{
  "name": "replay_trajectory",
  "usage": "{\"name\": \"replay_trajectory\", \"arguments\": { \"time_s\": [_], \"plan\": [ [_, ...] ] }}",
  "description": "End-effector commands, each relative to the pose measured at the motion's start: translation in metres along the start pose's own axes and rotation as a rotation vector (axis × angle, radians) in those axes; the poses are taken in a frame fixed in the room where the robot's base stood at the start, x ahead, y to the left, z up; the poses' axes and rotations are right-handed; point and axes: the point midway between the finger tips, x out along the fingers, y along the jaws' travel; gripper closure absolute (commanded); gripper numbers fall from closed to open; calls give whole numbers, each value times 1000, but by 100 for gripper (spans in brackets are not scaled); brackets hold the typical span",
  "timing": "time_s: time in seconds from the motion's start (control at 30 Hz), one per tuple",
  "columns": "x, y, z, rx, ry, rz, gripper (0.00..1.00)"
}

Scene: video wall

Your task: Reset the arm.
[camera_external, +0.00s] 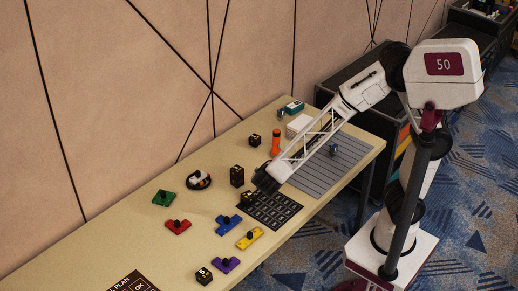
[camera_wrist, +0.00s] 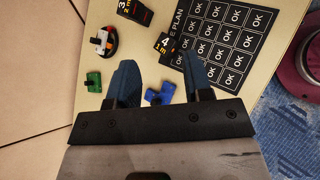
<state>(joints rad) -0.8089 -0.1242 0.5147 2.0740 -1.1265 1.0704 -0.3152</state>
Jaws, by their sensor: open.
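My gripper (camera_external: 264,182) is above the table (camera_external: 120,232), near the black mat printed with OK squares (camera_external: 275,211). In the wrist view its two dark blue fingers (camera_wrist: 160,78) stand apart with nothing held between them. A black block numbered 4 (camera_wrist: 168,46) lies just beyond the fingertips, beside the mat (camera_wrist: 228,42). The blue piece (camera_wrist: 160,95) shows in the gap, lower on the table; it also shows in the external view (camera_external: 228,223). My arm reaches down and left from its stand.
Green (camera_external: 164,198), red (camera_external: 178,227), yellow (camera_external: 250,238) and purple (camera_external: 226,265) knobbed pieces lie on the table. A round dish (camera_external: 199,180), black blocks (camera_external: 237,176), an orange cylinder (camera_external: 276,142) and a white box (camera_external: 299,125) stand farther back. A wall runs behind.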

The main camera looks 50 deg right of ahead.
Motion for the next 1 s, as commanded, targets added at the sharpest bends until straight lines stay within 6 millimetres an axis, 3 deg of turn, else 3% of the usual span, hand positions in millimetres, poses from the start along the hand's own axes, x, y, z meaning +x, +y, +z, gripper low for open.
{"name": "replay_trajectory", "arguments": {
  "time_s": [0.1, 0.5, 1.0],
  "plan": [
    [10, -9, 37, 109, 11, -71, 54],
    [27, -58, 140, 500, 60, -304, 54],
    [19, -135, 235, 1017, 128, -554, 54]
  ]
}}
